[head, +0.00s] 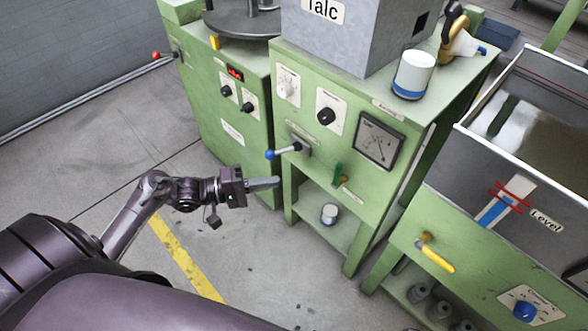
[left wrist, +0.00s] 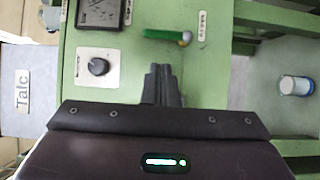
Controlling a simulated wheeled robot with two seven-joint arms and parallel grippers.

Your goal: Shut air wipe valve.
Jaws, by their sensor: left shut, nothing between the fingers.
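A small valve with a green handle (head: 338,174) is on the front of the green cabinet, below the gauge. Its handle stands roughly upright from a brass pivot, with a label plate (head: 352,196) beside it, too small to read. In the left wrist view the same green handle (left wrist: 163,35) lies beyond the fingertips. My left gripper (head: 277,182) is shut and empty, in front of the cabinet and left of the valve, apart from it. The shut fingers also show in the left wrist view (left wrist: 160,72). My right gripper is not in view.
A blue-knobbed lever (head: 271,154) sticks out left, just above my left gripper. Black knobs and a gauge (head: 380,139) are on the panel. A white jar (head: 329,213) stands on the lower shelf. A yellow-handled valve (head: 437,256) is on the right-hand tank cabinet. Floor in front is clear.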

